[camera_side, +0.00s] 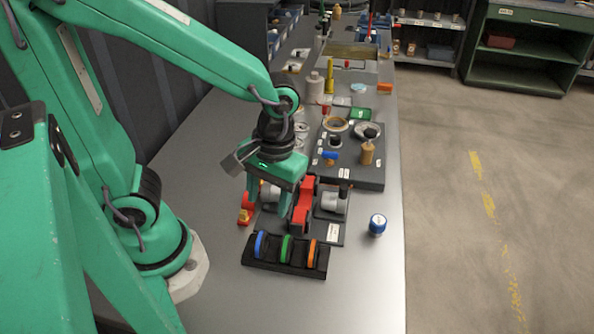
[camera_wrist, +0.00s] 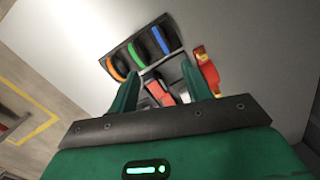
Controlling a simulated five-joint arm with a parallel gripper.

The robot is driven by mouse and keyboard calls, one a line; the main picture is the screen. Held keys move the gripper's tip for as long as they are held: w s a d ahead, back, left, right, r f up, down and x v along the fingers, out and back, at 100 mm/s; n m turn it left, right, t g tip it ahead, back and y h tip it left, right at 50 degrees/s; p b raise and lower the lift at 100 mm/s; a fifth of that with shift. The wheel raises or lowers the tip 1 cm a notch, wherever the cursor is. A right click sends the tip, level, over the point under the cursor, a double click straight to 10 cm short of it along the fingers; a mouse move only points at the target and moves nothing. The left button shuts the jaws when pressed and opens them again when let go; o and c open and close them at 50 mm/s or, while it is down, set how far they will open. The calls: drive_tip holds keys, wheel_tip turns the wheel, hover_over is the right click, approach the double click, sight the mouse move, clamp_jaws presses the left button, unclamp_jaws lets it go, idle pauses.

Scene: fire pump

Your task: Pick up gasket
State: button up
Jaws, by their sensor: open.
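Three rings that look like gaskets stand upright in a black rack (camera_side: 262,267) at the front of the table: a blue ring (camera_side: 260,245), a green ring (camera_side: 287,248) and an orange ring (camera_side: 313,251). The wrist view shows the blue ring (camera_wrist: 159,41), green ring (camera_wrist: 137,54) and orange ring (camera_wrist: 116,71) beyond my fingertips. I cannot tell which one the task means. My gripper (camera_side: 269,200) is open and empty, pointing down above the pump parts behind the rack. In the wrist view its two fingers (camera_wrist: 159,72) are spread, with a red part (camera_wrist: 159,93) below, between them.
The red pump body (camera_side: 304,206) stands on a dark plate, with a grey cylindrical part (camera_side: 334,202) beside it. A red and yellow part (camera_side: 245,212) lies left of them. A blue-capped jar (camera_side: 377,225) stands right. Bare table lies around the rack.

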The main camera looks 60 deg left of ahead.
sight(261, 236)
drive_tip(key=shift+s+d+f+g, duration=0.25)
drive_tip(key=shift+d+f+g, duration=0.05)
drive_tip(key=shift+f, duration=0.15)
drive_tip(key=shift+f, duration=0.1)
drive_tip(key=shift+s+a+f, duration=0.1)
drive_tip(key=shift+s+f, duration=0.1)
drive_tip(key=shift+f, duration=1)
drive_tip(key=shift+s+a+f, duration=0.2)
drive_tip(key=shift+f, duration=0.55)
drive_tip(key=shift+s+a+f, duration=0.15)
drive_tip(key=shift+f, duration=0.55)
drive_tip(key=shift+s+f, duration=0.1)
drive_tip(key=shift+f, duration=0.95)
clamp_jaws()
